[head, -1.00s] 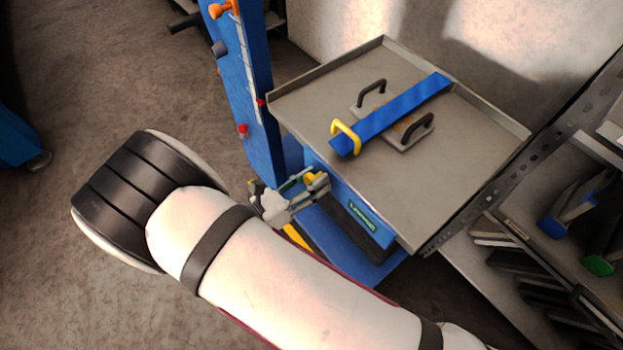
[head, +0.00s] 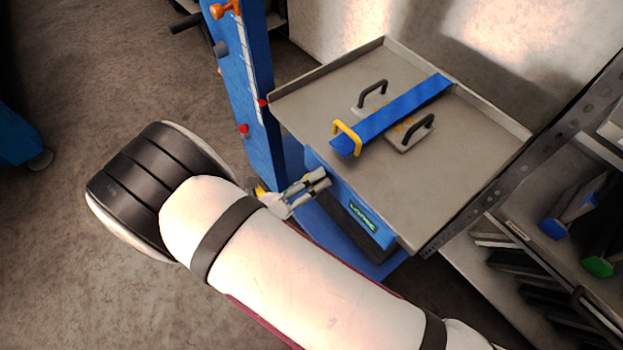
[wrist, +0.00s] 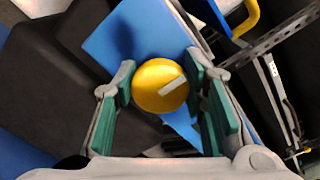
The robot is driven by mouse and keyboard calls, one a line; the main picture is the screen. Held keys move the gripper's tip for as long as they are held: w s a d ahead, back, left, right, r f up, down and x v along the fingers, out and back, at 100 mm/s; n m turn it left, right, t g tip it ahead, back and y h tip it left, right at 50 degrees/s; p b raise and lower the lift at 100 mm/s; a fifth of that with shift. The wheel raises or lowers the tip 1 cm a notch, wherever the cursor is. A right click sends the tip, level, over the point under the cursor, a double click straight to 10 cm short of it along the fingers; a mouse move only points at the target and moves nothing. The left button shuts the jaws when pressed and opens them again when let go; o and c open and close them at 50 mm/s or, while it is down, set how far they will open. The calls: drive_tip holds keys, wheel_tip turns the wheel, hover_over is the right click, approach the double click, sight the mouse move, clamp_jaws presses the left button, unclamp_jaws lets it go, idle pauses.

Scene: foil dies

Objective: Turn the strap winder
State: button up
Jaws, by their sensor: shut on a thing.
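The strap winder is a round yellow knob (wrist: 158,86) with a pale stripe on its face, seen in the wrist view in front of a blue panel. The stripe slants up to the right. My gripper (wrist: 163,82) has its green-padded fingers on both sides of the knob and is shut on it. In the head view my gripper (head: 318,180) is at the front left of the blue lift cart (head: 372,222), just below the tray edge, and hides the knob. A blue strap (head: 395,112) lies across a grey die plate (head: 408,140) with two dark handles.
The die plate sits on a grey rimmed tray (head: 465,150). A yellow handle (head: 347,137) stands at the strap's near end. The cart's blue post (head: 245,95) rises left of the tray. A shelf rack (head: 500,205) stands close at right.

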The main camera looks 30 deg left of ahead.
drive_tip(key=shift+a, duration=0.1)
drive_tip(key=o, duration=1.1)
drive_tip(key=shift+o, duration=0.2)
drive_tip(key=shift+s, duration=0.1)
drive_tip(key=v, duration=0.7)
drive_tip(key=shift+s+a, duration=0.1)
drive_tip(key=shift+s, duration=0.1)
